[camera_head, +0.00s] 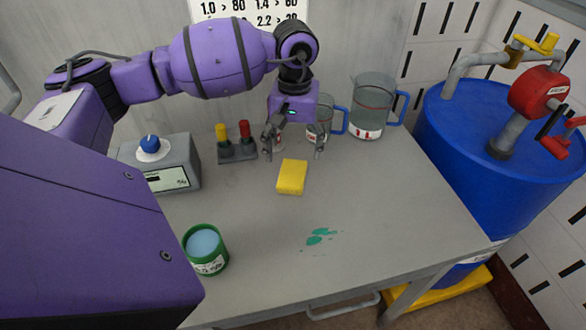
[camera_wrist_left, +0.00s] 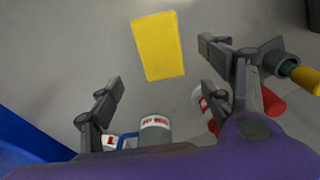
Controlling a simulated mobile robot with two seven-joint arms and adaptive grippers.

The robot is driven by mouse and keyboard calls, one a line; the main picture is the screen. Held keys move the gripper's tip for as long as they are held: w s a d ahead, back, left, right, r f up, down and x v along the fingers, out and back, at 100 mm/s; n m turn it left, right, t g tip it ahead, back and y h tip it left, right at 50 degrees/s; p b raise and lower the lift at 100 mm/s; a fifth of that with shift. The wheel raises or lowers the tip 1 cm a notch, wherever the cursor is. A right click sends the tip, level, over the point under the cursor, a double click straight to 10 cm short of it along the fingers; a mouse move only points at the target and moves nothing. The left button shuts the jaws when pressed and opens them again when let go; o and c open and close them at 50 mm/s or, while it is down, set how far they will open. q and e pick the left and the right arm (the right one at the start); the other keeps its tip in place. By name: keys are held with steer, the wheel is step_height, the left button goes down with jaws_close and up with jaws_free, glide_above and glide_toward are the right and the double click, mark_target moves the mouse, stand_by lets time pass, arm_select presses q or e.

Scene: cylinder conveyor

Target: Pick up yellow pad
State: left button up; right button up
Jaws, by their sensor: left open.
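The yellow pad (camera_head: 292,177) lies flat on the grey table near its middle. In the left wrist view the yellow pad (camera_wrist_left: 158,46) is ahead of and between the two fingers. My left gripper (camera_head: 293,155) is open and empty, with its fingers pointing down just behind the pad in the head view. In the left wrist view the left gripper (camera_wrist_left: 160,62) has its fingers wide apart, with nothing between them touching. My right gripper is not in view.
Behind my gripper stand a measuring jug (camera_head: 321,128) and a larger jug (camera_head: 370,105). A stand with yellow and red pieces (camera_head: 238,150) and a device with a blue knob (camera_head: 168,170) are at left. A green-rimmed can (camera_head: 208,262) stands in front. Green spill (camera_head: 318,238) marks the clear table.

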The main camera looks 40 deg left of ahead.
mark_target(293, 172)
arm_select(q)
steer(key=shift+s+d+f, duration=0.1)
steer(key=shift+s+f, duration=0.1)
steer(key=shift+f, duration=0.25)
steer(key=shift+s+d+f, duration=0.1)
steer(key=shift+s+f, duration=0.05)
steer(key=shift+f, duration=0.3)
steer(key=f, duration=0.1)
steer(key=f+p, duration=0.1)
steer(key=f, duration=0.2)
steer(key=shift+s+f, duration=0.25)
steer(key=shift+f, duration=0.15)
steer(key=c, duration=1)
steer(key=shift+c, duration=0.6)
